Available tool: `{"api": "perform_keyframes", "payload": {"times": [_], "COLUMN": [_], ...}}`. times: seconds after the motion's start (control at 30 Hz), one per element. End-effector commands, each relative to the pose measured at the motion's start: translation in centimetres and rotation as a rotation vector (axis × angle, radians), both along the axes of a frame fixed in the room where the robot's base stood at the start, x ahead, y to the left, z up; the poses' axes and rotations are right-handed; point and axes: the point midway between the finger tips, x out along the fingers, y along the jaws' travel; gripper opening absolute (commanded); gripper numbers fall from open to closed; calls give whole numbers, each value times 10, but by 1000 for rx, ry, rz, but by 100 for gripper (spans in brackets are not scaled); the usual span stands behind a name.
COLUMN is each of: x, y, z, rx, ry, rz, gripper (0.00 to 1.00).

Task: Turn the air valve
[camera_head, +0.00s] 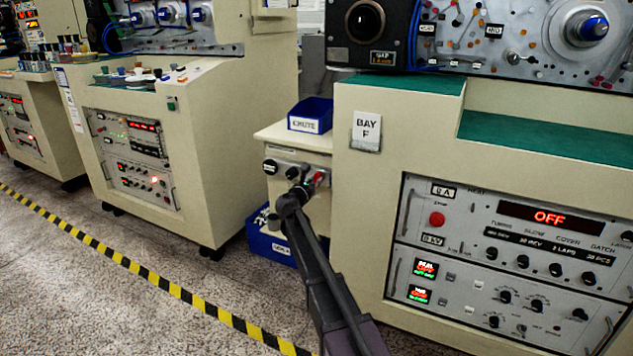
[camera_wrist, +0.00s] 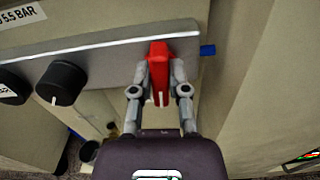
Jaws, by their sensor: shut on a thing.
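The air valve (camera_wrist: 159,65) has a red handle on a grey metal panel, with a blue fitting (camera_wrist: 207,50) just right of it in the wrist view. My gripper (camera_wrist: 160,78) is shut on the red handle, one finger on each side. The handle points toward my wrist, roughly square to the panel's long edge. In the head view the red valve (camera_head: 319,178) shows small at the right end of the panel on the cream cabinet, and my gripper (camera_head: 312,185) reaches it from below and partly hides it.
Black knobs (camera_wrist: 62,82) sit left of the valve on the same panel. A blue bin marked CHUTE (camera_head: 310,116) stands on the cabinet above. A lower blue bin (camera_head: 270,245) is on the floor. The BAY F machine (camera_head: 365,185) stands close on the right. Open floor lies left.

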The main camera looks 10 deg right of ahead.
Motion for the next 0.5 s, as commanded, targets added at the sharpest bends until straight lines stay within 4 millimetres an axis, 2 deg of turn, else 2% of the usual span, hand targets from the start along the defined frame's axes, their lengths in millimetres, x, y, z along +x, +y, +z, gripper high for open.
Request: {"api": "perform_keyframes", "payload": {"times": [0.5], "x": [-3], "y": [-5], "z": [-1], "rx": [324], "ry": [-235], "rz": [-6], "gripper": [0]}}
